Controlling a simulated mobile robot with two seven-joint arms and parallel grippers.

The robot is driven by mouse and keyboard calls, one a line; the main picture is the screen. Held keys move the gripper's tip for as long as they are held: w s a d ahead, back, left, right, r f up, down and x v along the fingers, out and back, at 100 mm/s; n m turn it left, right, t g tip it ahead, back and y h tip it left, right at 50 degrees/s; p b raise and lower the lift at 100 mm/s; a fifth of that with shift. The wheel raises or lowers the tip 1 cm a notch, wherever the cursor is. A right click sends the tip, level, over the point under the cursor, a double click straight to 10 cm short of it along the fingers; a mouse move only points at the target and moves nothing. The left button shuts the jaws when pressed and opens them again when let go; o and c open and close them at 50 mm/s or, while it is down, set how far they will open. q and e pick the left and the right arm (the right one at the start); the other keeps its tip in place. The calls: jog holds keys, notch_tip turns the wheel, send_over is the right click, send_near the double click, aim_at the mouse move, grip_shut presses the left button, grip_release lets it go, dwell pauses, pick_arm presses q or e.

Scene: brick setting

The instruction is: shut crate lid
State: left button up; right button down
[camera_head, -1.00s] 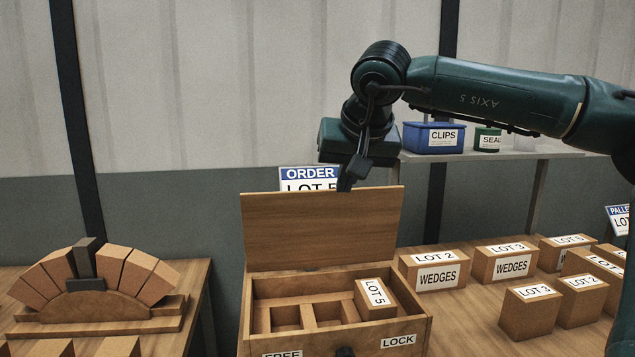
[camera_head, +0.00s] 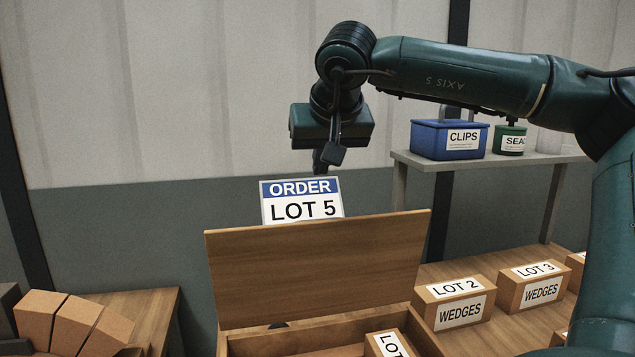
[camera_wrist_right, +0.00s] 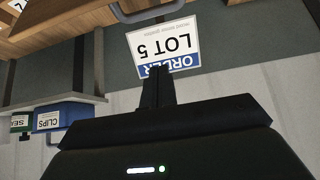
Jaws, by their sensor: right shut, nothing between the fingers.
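The wooden crate (camera_head: 315,341) stands at the bottom of the head view, cut off by the frame edge. Its lid (camera_head: 318,268) is up, standing nearly upright along the back edge. A brick labelled LOT 5 (camera_head: 388,345) lies inside at the right. My right gripper (camera_head: 326,161) is shut and empty, above and behind the lid's top edge, apart from it. It also shows in the right wrist view (camera_wrist_right: 158,72), in front of the ORDER LOT 5 sign. In that view, a wooden surface with a dark handle shows at the top. My left gripper is not in view.
The ORDER LOT 5 sign (camera_head: 302,202) stands behind the lid, below my right gripper. A shelf (camera_head: 480,161) at right holds a blue CLIPS box (camera_head: 449,140) and a green SEALS tin (camera_head: 509,138). WEDGES boxes (camera_head: 456,302) stand right of the crate.

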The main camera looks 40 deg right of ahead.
pick_arm(q)
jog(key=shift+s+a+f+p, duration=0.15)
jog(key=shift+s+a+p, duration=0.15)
jog(key=shift+p, duration=0.3)
pick_arm(e)
jog(key=f, duration=0.3)
jog(key=w+f, duration=0.1)
jog(key=f, duration=0.1)
jog(key=d+f, duration=0.1)
jog(key=f, duration=0.2)
jog(key=shift+w+f, duration=0.3)
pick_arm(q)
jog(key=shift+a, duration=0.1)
